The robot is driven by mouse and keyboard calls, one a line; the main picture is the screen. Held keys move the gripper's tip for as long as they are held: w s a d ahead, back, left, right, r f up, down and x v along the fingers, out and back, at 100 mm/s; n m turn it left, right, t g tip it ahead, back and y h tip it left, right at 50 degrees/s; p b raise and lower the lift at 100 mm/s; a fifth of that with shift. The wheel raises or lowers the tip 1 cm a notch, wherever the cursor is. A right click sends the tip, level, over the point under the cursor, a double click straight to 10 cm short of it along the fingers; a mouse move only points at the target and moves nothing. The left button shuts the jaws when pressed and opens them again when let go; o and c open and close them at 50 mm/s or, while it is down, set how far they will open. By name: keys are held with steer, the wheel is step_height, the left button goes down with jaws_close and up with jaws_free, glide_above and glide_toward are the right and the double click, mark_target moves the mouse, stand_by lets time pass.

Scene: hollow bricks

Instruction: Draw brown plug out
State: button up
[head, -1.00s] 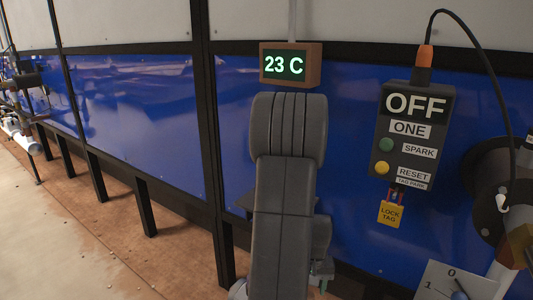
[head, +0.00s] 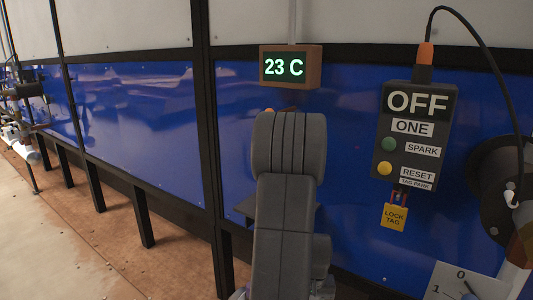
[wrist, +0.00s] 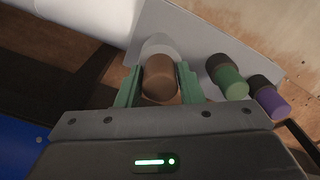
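The brown plug (wrist: 160,81) is in the wrist view, upper middle, with a pale round collar (wrist: 160,45) behind it on a light grey plate (wrist: 196,28). My gripper (wrist: 159,75) has one green finger on each side of the brown plug, close along its sides. Whether both fingers press on it is too fine to tell. A green plug (wrist: 230,84) and a purple plug (wrist: 269,99), each with a dark collar, stand to the right on the same plate. In the head view my arm hides the gripper and the brown plug.
A control box (head: 414,142) reading OFF, with a yellow lock tag (head: 394,216), hangs on the blue wall (head: 139,133) to the right. A black cable (head: 503,70) loops from its top. A brown display (head: 290,66) reads 23 C. A dial plate (head: 455,284) is at lower right.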

steer(key=c, duration=0.5)
steer(key=shift+o, duration=0.2)
steer(key=shift+r, duration=0.1)
steer(key=shift+r, duration=0.1)
steer(key=shift+r+p, duration=1.55)
steer(key=shift+r, duration=0.3)
steer(key=shift+r, duration=0.1)
steer(key=shift+r+p, duration=2)
steer(key=shift+r, duration=0.5)
